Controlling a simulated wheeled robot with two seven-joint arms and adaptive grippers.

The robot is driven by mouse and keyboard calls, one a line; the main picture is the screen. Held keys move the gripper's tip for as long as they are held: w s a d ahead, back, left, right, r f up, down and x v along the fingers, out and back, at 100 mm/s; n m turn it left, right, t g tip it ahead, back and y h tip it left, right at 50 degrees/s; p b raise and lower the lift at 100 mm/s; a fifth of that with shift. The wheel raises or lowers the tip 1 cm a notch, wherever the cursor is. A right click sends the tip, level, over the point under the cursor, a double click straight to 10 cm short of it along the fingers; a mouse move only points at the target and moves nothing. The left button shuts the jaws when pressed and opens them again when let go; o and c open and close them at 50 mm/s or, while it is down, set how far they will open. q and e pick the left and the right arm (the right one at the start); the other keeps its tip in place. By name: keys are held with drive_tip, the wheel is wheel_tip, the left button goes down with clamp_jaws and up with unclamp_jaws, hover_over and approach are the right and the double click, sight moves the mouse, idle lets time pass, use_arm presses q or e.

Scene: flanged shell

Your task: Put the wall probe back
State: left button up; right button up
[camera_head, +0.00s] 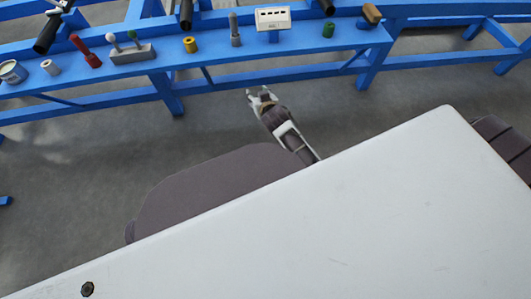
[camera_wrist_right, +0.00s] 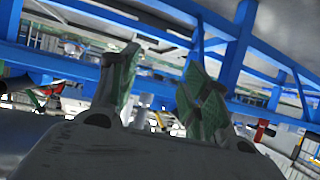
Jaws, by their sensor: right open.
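Several small tools stand on a blue bench shelf (camera_head: 205,62) across the top of the head view. I cannot tell for sure which is the wall probe. A grey block (camera_head: 132,54) holds two short sticks, one with a white tip (camera_head: 111,37) and one with a green tip (camera_head: 132,35). A grey upright piece (camera_head: 235,30) stands further right. My right gripper (camera_head: 261,93) is open and empty, apart from the shelf, over the floor in front of it. In the right wrist view its fingers (camera_wrist_right: 160,85) are spread, with blue frames behind. My left gripper is not in view.
The shelf also carries a red tool (camera_head: 86,52), a yellow ring (camera_head: 190,44), a white box with a panel (camera_head: 273,19), a green cylinder (camera_head: 328,29) and a brown block (camera_head: 372,13).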

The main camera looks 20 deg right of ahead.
drive_tip(key=s+a+f+n+g+y, duration=0.1)
drive_tip(key=s+a+f+g, duration=0.1)
drive_tip(key=s, duration=0.7)
drive_tip(key=s+a+f+n+g+y, duration=0.1)
drive_tip(key=s+a+f+g+y, duration=0.1)
drive_tip(key=s, duration=0.6)
drive_tip(key=s+a+f+n+g+y, duration=0.1)
drive_tip(key=s+a+f+g, duration=0.2)
drive_tip(key=s, duration=0.6)
drive_tip(key=shift+s+a+g+y, duration=0.3)
drive_tip(key=shift+s+a+y, duration=0.1)
drive_tip(key=shift+a, duration=0.6)
